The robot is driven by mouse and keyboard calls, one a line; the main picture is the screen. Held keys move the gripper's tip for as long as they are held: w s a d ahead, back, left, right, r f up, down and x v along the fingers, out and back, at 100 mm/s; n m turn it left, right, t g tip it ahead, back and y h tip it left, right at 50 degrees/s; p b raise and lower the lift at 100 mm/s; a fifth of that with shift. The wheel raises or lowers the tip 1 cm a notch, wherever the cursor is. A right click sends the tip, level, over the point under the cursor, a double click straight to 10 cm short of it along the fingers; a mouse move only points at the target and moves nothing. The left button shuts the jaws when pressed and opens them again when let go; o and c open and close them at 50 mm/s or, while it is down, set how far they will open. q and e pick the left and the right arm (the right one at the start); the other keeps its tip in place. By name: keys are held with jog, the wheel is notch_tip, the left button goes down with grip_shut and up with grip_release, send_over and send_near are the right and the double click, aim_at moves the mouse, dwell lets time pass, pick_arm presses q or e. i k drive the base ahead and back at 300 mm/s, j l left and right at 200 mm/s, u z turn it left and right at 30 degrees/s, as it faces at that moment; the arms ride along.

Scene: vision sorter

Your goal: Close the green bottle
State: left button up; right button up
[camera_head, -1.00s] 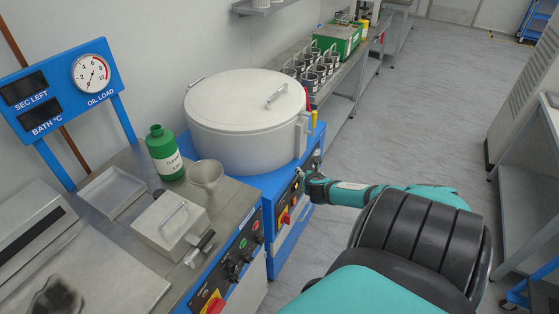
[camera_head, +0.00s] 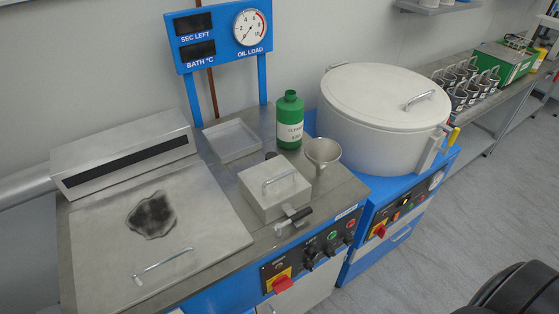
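The green bottle (camera_head: 290,121) stands upright on the steel bench top, behind the metal funnel. It has a white label and a short green neck at its top. I cannot tell from this view whether a separate cap sits on the neck. No loose cap can be made out clearly; a small dark item (camera_head: 270,156) lies by the bottle's base, partly hidden behind the lidded box. Neither of my grippers is in view. Only a dark part of mine shows at the bottom right corner.
The funnel (camera_head: 323,152) and a lidded steel box (camera_head: 274,188) stand in front of the bottle. A shallow tray (camera_head: 231,141) lies to its left. A large lidded drum (camera_head: 383,117) stands to its right. The gauge panel (camera_head: 219,33) rises behind.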

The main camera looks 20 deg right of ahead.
aim_at(290, 110)
jog(key=l+u, duration=0.1)
jog(key=u, duration=0.6)
jog(key=k+l+u, duration=0.1)
jog(key=l+u, duration=0.2)
jog(key=k+l+u, duration=0.1)
jog(key=l+u, duration=0.15)
jog(key=l, duration=0.15)
jog(key=k+l+u, duration=0.3)
jog(key=l+u, duration=0.25)
jog(key=k+l, duration=0.45)
jog(key=l, duration=0.15)
jog(key=k+l+u, duration=0.1)
jog(key=k+l, duration=0.4)
jog(key=l, duration=0.1)
